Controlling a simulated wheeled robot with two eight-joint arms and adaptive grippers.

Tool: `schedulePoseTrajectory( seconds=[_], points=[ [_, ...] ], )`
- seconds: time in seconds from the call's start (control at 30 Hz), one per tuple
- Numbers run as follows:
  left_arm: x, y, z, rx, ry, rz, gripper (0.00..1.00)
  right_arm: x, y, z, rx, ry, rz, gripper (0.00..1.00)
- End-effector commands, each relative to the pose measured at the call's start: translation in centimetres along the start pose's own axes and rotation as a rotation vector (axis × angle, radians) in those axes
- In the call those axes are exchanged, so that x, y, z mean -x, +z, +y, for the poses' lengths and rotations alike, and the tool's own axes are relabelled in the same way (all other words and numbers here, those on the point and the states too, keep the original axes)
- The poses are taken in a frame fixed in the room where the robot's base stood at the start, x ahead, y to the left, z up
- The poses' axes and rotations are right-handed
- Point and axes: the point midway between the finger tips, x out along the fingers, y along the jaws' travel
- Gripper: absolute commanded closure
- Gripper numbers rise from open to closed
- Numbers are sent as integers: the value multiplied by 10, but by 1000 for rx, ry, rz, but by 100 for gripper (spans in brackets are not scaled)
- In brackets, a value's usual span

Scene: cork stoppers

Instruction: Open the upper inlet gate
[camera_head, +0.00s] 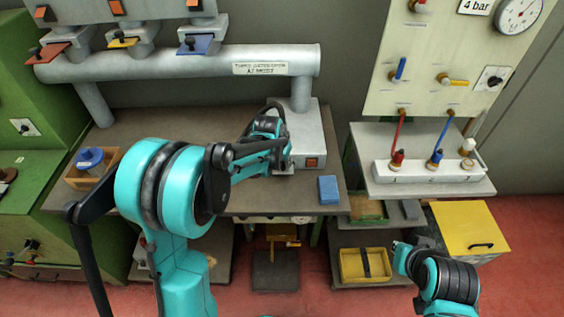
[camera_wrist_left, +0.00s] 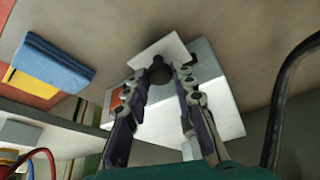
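A pale plate (camera_wrist_left: 185,50) with a dark round knob (camera_wrist_left: 159,73) sticks out from the white box (camera_head: 308,140) under the pipe's vertical end. I take this plate for the inlet gate; no label on it can be read. My left gripper (camera_head: 283,160) is at the box's front left. In the left wrist view its two fingers (camera_wrist_left: 161,80) are apart on either side of the knob, with small gaps showing. In the head view the arm hides most of the plate and the knob. My right gripper (camera_head: 402,252) is low at the right, small and unclear.
Red, yellow and blue slides (camera_head: 200,44) sit above the horizontal pipe (camera_head: 150,66). A blue block (camera_head: 328,190) lies on the bench right of my left gripper. A wooden box with a blue spool (camera_head: 90,160) stands at the left. A valve panel (camera_head: 440,60) is at the right.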

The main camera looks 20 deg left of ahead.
Motion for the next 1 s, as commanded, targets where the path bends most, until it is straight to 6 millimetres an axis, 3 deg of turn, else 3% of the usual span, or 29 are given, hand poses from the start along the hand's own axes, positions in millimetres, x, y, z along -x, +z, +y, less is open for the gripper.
schedulePoseTrajectory(
  seconds=[0.23,0.53,0.87,0.9,0.93,1.0],
  points=[
    [3,5,3,0,0,0,100,0,0,0,0,0,0,100],
    [20,48,22,-1,0,-1,100,3,-2,0,0,0,0,100],
    [21,50,22,0,0,0,100,3,-2,0,0,0,0,100],
    [21,50,22,0,0,0,64,3,-2,0,0,0,0,100],
    [21,50,22,0,0,0,57,3,-2,0,0,0,0,100],
    [21,50,22,0,0,0,55,3,-2,0,0,0,0,100]
  ],
)
